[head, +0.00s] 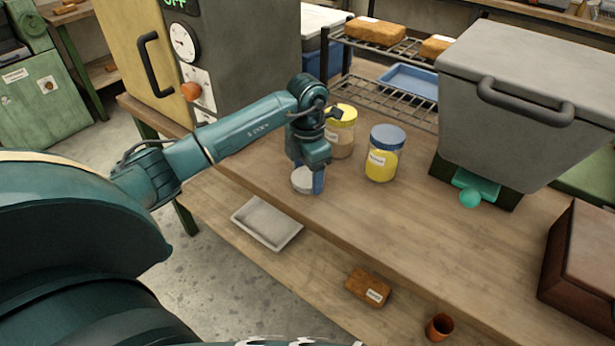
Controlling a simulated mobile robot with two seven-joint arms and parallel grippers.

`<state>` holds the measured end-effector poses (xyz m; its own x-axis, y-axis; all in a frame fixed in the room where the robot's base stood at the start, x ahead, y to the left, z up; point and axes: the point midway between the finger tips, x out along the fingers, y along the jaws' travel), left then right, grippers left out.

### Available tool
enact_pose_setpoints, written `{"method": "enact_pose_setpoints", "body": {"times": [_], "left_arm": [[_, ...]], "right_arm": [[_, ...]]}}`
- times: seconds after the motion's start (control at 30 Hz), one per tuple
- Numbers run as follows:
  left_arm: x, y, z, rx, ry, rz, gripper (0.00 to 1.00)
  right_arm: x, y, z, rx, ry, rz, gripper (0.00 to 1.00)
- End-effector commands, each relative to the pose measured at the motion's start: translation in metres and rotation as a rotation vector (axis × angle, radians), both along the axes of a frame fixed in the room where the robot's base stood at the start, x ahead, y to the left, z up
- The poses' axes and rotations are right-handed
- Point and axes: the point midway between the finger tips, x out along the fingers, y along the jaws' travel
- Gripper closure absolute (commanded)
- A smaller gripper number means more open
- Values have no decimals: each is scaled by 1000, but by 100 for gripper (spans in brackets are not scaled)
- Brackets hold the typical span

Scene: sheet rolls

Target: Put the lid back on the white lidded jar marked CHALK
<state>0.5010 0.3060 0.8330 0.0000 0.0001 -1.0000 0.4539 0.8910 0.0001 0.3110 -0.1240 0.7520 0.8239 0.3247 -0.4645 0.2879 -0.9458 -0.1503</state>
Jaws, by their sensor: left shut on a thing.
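My left gripper (309,184) reaches in from the left over the front part of the wooden bench and points down. It is shut on a pale round piece (301,179) that looks like a white lid; the gripper's blue finger covers part of it. I cannot tell whether the piece touches the bench or something under it. I see no jar that I can read as marked CHALK; a white jar may be hidden behind the gripper. My right gripper is not in view.
A blue-lidded jar of yellow stuff (383,155) stands right of the gripper, and a yellow-lidded jar (341,132) stands just behind it. A large grey bin (530,95) is at the right. A grey tray (267,222) and a brown block (369,288) lie on the lower shelf.

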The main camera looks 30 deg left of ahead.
Motion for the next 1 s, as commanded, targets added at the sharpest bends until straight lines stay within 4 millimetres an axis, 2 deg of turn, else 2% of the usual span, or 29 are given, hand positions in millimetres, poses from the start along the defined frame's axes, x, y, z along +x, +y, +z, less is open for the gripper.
{"method": "enact_pose_setpoints", "body": {"times": [0.1,0.37,0.47,0.8,1.0], "left_arm": [[0,0,0,0,0,0,56],[1,0,5,0,-2,0,56],[1,1,18,1,-5,1,56],[1,0,84,0,-4,0,56],[0,0,99,0,0,0,56]], "right_arm": [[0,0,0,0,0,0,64],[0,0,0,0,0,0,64],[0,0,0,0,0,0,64],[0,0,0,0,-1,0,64],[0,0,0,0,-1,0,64]]}}
